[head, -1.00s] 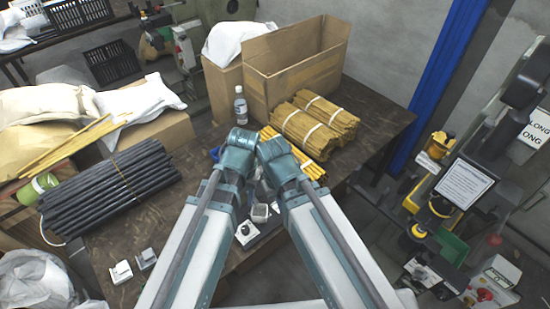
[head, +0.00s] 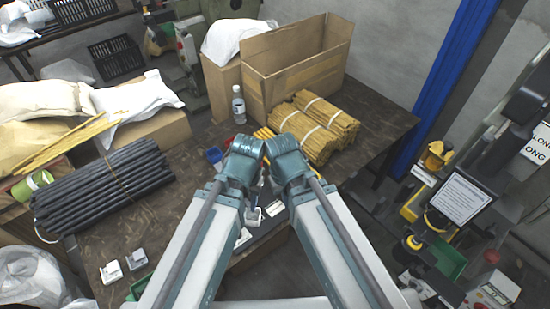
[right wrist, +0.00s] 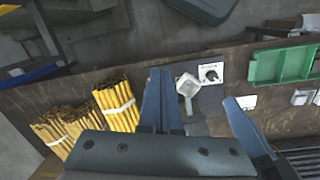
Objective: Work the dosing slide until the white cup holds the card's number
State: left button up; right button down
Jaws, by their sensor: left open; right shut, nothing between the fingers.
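In the head view a small pale block (head: 243,236) and a white piece (head: 274,208) show between my forearms. My left gripper (head: 254,198) points down there, open, its tips mostly hidden. My right gripper (right wrist: 161,78) is shut and empty, its tips left of the pale cup. No card number is readable, and I cannot make out the slide.
A green tray (right wrist: 283,64) and small white boxes (right wrist: 302,97) lie along the bench; the boxes also show in the head view (head: 111,272). Bundled yellow sticks (head: 307,137), a bottle (head: 238,104), a cardboard box (head: 297,75) and dark rods (head: 103,188) surround the wooden table's middle.

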jog(key=w+d+f+n+t+y+b, duration=0.1)
jog(key=w+d+f+y+b, duration=0.15)
jog(key=w, duration=0.65)
jog(key=w+d+f+t+y+b, duration=0.1)
jog(key=w+y+b, duration=0.25)
jog(key=w, duration=0.45)
jog(key=w+d+f+n+y+b, duration=0.15)
jog(key=w+b, duration=0.25)
jog(key=w, duration=0.5)
pick_arm(q)
notch_tip(320, 180, down, 19)
jog(key=b, duration=0.9)
jog(key=shift+w+d, duration=0.1)
pick_arm(e)
jog(key=shift+m+y, duration=0.35)
jog(key=x, duration=1.1)
jog(key=shift+d+f, duration=0.25)
jog(key=shift+f, duration=0.1)
pick_arm(q)
jog(key=shift+r+p, duration=0.45)
pick_arm(e)
jog(key=a, duration=0.1)
jog(key=s+a, duration=0.1)
jog(key=a, duration=0.1)
jog(key=shift+s+a+r, duration=0.3)
jog(key=shift+r, duration=0.1)
